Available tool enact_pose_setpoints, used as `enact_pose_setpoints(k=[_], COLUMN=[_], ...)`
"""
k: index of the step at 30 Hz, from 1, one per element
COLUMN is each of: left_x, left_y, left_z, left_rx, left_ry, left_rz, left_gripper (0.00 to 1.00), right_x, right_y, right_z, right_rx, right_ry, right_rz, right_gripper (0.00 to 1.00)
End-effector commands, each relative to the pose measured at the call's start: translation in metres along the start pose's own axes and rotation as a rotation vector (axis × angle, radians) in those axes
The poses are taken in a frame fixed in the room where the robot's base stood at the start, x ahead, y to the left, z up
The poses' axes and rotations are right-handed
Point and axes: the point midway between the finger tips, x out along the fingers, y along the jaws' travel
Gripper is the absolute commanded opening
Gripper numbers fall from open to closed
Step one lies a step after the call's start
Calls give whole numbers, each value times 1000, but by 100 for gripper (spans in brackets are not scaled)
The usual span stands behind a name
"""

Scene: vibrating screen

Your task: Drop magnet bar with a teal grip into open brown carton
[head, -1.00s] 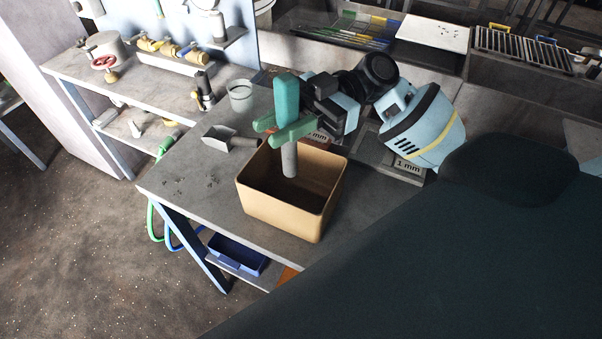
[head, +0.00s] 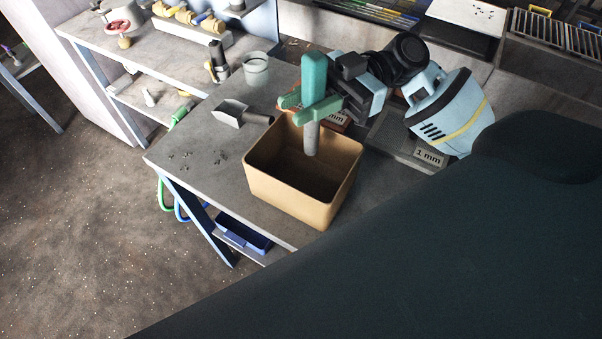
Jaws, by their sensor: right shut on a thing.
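The magnet bar has an upright teal grip (head: 314,78) and a grey rod (head: 311,140) below it. My right gripper (head: 303,105) comes in from the right and is shut on the magnet bar, with green finger pieces around the lower grip. The open brown carton (head: 295,195) stands on the grey bench. The rod points down over the carton's opening, towards its far side. I cannot tell whether its tip is below the rim. The carton's visible interior looks empty. My left gripper is not in view.
A metal scoop (head: 231,113) and a grey cup (head: 256,69) stand behind and left of the carton. Small dark bits (head: 221,157) lie on the bench's left part. A 1 mm label (head: 430,157) shows right of the carton. A blue bin (head: 243,233) sits on the lower shelf.

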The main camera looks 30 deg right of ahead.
Motion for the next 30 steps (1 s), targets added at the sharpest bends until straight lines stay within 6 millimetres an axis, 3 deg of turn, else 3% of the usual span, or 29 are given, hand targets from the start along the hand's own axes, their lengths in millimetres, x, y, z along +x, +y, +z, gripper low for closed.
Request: enact_pose_setpoints(k=[9,19,20,21,25,30], left_x=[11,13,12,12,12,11], left_y=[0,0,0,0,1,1], left_z=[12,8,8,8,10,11], left_rx=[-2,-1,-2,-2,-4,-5], left_ry=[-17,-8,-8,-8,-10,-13], left_rz=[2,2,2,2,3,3], left_gripper=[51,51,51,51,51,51], right_x=[0,0,0,0,0,0], right_y=[0,0,0,0,0,0], right_z=[34,36,36,36,36,36], right_rx=[2,-2,-2,-2,-1,-1], right_ry=[2,2,2,2,1,1], right_rz=[0,0,0,0,0,0], right_gripper=[0,0,28,33,50,51])
